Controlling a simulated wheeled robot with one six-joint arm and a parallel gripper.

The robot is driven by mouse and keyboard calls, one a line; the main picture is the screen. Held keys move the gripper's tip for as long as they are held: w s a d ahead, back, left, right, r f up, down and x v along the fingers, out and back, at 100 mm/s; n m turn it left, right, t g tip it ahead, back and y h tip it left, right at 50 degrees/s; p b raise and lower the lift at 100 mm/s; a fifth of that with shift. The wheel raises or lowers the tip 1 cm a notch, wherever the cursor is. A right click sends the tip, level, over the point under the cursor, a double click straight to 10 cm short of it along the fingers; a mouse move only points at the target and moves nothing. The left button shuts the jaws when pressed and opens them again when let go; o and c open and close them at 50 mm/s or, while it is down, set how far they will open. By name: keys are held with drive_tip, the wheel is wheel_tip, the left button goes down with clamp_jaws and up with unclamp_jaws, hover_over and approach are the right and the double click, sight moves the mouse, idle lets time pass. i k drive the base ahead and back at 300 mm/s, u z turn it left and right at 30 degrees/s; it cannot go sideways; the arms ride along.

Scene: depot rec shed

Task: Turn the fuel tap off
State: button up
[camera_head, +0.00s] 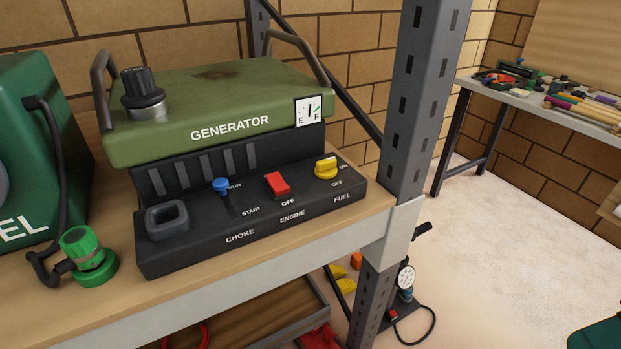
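The fuel tap (325,170) is a yellow round knob at the right end of the dark control panel (190,248) on the generator (210,92). Its raised grip runs sideways, with the right end towards the ON label. The OFF label is below the knob, and FUEL is printed on the panel's front face. A red engine switch (277,184) is left of the tap, above another OFF label. A blue choke lever (221,186) is further left, by RUN. My gripper is not in view.
A grey shelf post (412,120) stands just right of the generator. A green fuel can (62,150) and green hose fitting (88,258) are at left on the wooden shelf (112,300). A cluttered bench (520,97) is at back right. Open floor lies between.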

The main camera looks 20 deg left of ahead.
sight(325, 169)
drive_tip(key=u, duration=0.95)
drive_tip(key=i, duration=0.2)
drive_tip(key=z, duration=0.3)
